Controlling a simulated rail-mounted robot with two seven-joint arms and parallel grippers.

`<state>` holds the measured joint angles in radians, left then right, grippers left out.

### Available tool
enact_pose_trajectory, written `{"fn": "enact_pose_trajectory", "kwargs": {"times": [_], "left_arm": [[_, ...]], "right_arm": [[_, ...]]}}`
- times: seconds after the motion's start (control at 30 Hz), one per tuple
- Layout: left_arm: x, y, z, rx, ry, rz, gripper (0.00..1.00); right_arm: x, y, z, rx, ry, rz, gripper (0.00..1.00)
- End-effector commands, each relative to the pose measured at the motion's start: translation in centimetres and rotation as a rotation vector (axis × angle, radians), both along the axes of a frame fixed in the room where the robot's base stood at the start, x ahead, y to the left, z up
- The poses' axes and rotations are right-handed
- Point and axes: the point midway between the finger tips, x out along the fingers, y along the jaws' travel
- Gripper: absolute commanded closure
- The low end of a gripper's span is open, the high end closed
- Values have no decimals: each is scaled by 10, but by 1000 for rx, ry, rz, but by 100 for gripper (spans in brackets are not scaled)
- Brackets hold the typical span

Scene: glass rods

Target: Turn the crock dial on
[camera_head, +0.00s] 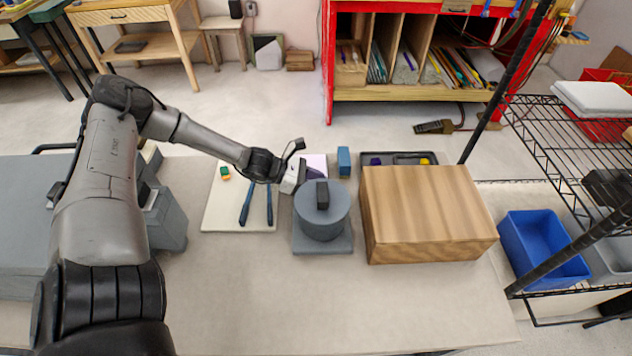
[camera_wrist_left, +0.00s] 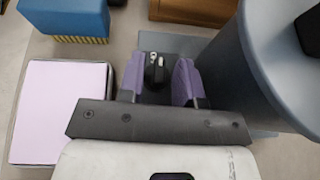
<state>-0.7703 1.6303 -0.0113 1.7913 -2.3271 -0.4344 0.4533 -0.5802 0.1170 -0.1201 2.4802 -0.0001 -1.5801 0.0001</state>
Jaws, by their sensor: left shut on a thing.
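The crock (camera_head: 322,215) is a round grey-blue pot with a dark lid handle (camera_head: 322,194), standing on a flat grey base (camera_head: 322,249). In the left wrist view its rounded side (camera_wrist_left: 245,80) fills the right. The crock dial (camera_wrist_left: 155,72) is a small dark knob with pale marks, seen between my gripper's purple fingers. My left gripper (camera_wrist_left: 159,80) is shut on the dial, beside the crock. In the head view my left gripper (camera_head: 310,173) is at the crock's far left side, and the dial is hidden. My right gripper is in neither view.
A wooden box (camera_head: 430,210) stands close right of the crock. A pale board (camera_head: 225,210) with blue-handled tools (camera_head: 247,203) lies left. A pale lilac box (camera_wrist_left: 60,110) and blue block (camera_head: 344,161) are nearby. The front table is clear.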

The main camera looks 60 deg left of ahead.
Motion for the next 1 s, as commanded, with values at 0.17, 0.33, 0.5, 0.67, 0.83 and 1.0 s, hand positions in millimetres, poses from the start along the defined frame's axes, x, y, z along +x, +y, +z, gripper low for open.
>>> {"fn": "enact_pose_trajectory", "kwargs": {"times": [0.17,0.33,0.5,0.67,0.83,1.0], "left_arm": [[0,1,-1,4,3,-38,92],[0,1,-2,4,2,-87,92],[1,2,-3,5,2,-146,92],[3,3,-5,7,2,-231,92],[4,4,-8,8,2,-382,92],[6,5,-9,7,2,-542,92]], "right_arm": [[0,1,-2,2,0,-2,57],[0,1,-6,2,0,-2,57],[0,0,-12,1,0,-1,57],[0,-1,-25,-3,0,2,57],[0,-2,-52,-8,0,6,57],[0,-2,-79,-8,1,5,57]]}}
